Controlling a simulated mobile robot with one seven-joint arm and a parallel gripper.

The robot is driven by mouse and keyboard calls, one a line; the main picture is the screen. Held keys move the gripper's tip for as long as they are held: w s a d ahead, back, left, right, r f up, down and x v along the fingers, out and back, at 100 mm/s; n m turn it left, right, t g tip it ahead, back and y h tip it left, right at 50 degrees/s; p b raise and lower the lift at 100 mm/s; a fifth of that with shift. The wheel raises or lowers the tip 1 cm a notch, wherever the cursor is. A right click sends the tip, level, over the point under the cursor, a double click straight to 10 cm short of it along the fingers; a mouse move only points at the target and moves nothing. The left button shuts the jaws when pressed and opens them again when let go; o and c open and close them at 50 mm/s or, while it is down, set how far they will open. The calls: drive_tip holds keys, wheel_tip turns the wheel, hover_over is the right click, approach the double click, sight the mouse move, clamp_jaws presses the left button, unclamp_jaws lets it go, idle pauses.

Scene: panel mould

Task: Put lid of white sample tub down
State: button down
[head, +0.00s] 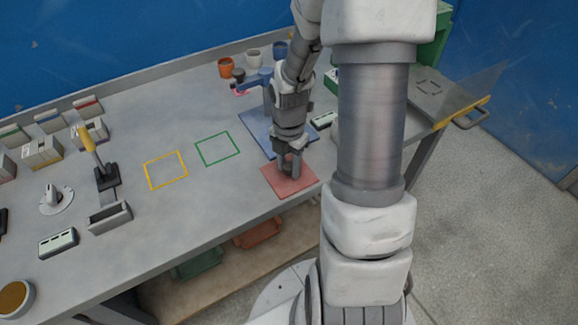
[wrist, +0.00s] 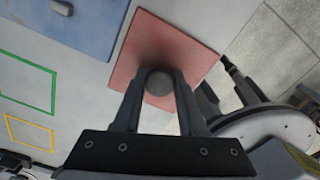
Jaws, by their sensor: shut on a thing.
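My gripper (head: 289,172) points down over the red square mat (head: 288,183) near the front edge of the bench. In the wrist view its two fingers (wrist: 160,88) are closed around a small round grey thing (wrist: 160,83), which I take to be the lid or its knob. The red mat (wrist: 150,45) lies just under it. I cannot tell whether the held thing touches the mat. A white tub (head: 252,57) stands at the back of the bench, between an orange tub (head: 225,67) and a blue tub (head: 280,49).
A blue plate (head: 256,127) with an upright fixture lies just behind the red mat. Green (head: 217,149) and yellow (head: 166,170) outlined squares to the left are empty. A yellow-handled lever (head: 93,147) and several small boxes stand farther left.

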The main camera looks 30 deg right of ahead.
sight(289, 165)
drive_tip(key=shift+f, duration=0.2)
drive_tip(key=shift+c, duration=2.4)
unclamp_jaws()
drive_tip(key=shift+r, duration=0.15)
wheel_tip(289, 165, up, 12)
drive_tip(key=p, duration=0.2)
drive_tip(key=shift+p, duration=0.3)
drive_tip(key=shift+r, duration=0.1)
